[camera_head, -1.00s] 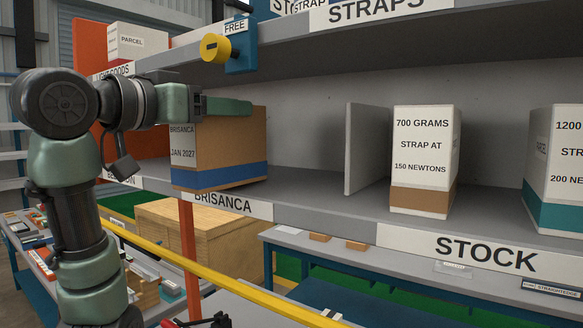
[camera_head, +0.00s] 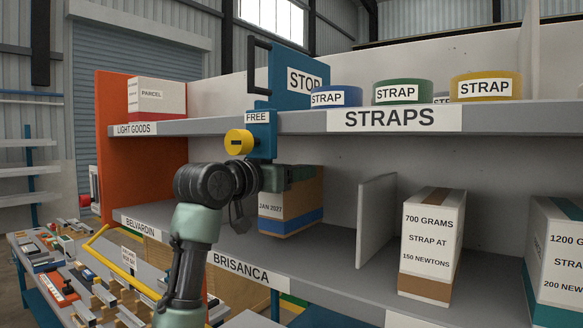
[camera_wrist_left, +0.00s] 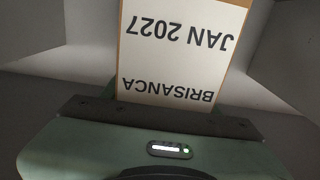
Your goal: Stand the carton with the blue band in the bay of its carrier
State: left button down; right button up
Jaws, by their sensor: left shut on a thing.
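The carton with the blue band (camera_head: 283,223) is brown with a white label, and stands upright at the Brisanca place of the middle shelf. Its label reads BRISANCA, JAN 2027, upside down in the left wrist view (camera_wrist_left: 178,55). My left gripper (camera_head: 290,177) is shut on the carton near its top and hides part of its upper front. I cannot tell whether the carton's base touches the shelf (camera_head: 345,262). My right gripper is out of view.
A grey divider (camera_head: 376,222) stands right of the carton, then a brown-banded white carton (camera_head: 430,245) and a teal-banded one (camera_head: 556,262). A blue fixture with a yellow knob (camera_head: 239,142) hangs just above my gripper. A bench with many small parts (camera_head: 75,275) is lower left.

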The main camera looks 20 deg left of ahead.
pick_arm(q)
jog(key=shift+f, duration=0.85)
jog(key=c, duration=0.7)
grip_release()
jog(key=shift+f, duration=0.1)
jog(key=o, duration=0.3)
jog(key=shift+w+d, duration=0.15)
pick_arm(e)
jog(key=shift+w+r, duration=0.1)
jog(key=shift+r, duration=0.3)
pick_arm(q)
jog(key=b+v, duration=0.7)
jog(key=v, duration=0.5)
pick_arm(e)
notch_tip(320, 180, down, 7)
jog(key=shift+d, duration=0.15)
